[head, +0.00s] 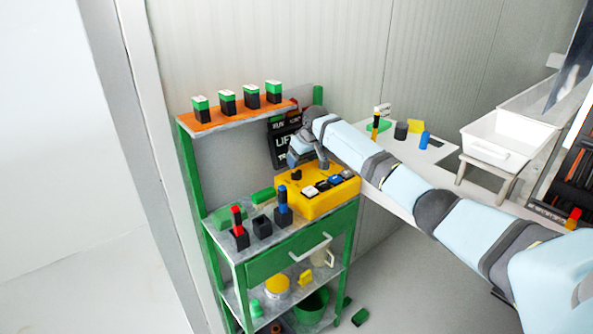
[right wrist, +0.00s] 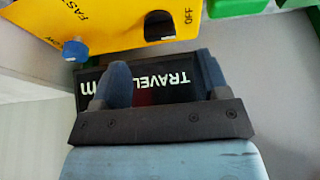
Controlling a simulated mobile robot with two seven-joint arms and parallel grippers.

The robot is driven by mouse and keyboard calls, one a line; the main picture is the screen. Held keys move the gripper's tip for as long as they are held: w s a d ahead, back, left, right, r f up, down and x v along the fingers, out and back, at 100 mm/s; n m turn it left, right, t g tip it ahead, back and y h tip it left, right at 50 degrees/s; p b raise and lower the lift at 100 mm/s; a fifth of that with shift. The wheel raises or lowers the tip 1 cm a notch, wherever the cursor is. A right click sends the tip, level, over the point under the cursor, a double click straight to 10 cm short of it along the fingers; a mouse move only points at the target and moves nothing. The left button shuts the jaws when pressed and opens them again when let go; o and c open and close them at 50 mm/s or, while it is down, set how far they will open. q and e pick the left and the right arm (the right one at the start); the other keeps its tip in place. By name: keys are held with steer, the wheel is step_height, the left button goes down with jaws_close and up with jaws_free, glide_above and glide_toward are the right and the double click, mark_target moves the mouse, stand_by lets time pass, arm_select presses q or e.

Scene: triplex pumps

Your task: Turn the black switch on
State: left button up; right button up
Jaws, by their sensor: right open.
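The yellow control box (head: 318,203) sits on top of the green cart, with a black switch (head: 296,174) near its back left corner. In the right wrist view the yellow panel (right wrist: 115,12) is at the top, and the black switch (right wrist: 158,22) is beside the printed word OFF. A blue knob (right wrist: 75,48) is to its left. My right gripper (head: 310,160) is at the back of the box, close to the switch. In the right wrist view its two fingers (right wrist: 164,80) are apart with nothing held between them, below the switch. My left gripper is out of view.
A black sign (head: 283,148) with white letters stands behind the box. An orange shelf (head: 240,112) holds several green-and-black blocks. Holders with a red (head: 237,218) and a blue piece (head: 282,195) stand on the cart's left. A white bin (head: 505,140) is at right.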

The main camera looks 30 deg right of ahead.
mark_target(296, 171)
steer(key=x, duration=0.6)
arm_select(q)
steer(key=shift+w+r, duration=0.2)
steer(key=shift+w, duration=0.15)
arm_select(e)
steer(key=shift+r, duration=0.1)
steer(key=shift+c, duration=0.5)
steer(key=c, duration=0.8)
